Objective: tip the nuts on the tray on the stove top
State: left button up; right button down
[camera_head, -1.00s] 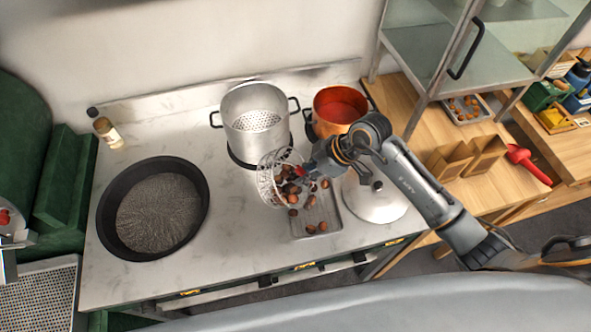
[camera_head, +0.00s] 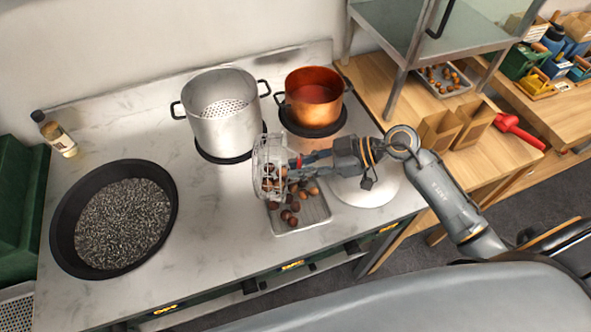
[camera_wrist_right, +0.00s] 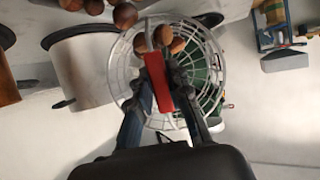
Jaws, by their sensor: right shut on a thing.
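My right gripper (camera_head: 297,163) is shut on the red handle (camera_wrist_right: 158,80) of a wire basket (camera_head: 262,160). The basket is tipped on its side over the metal tray (camera_head: 318,212) on the stove top. Brown nuts (camera_head: 291,216) lie on the tray, and several more are still in the basket's lower part. In the right wrist view the basket (camera_wrist_right: 205,70) fills the middle, with nuts (camera_wrist_right: 125,15) at its upper edge and beyond. My left gripper is not in view.
A black pan of dark grains (camera_head: 125,220) stands at left. A steel pot (camera_head: 222,125) and a copper pot (camera_head: 313,100) stand behind the basket. A round lid (camera_head: 370,190) lies right of the tray. A spice bottle (camera_head: 58,138) stands at the back left.

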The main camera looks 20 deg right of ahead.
jog(key=d+f+y+b, duration=0.1)
jog(key=y+b, duration=0.1)
jog(key=b, duration=0.1)
jog(key=d+f+t+y+b, duration=0.1)
jog(key=y+b, duration=0.1)
jog(key=b, duration=0.1)
jog(key=shift+s+d+t, duration=0.1)
jog(key=shift+s+t, duration=0.2)
jog(key=shift+s, duration=0.1)
jog(key=shift+r, duration=0.1)
dwell(0.6)
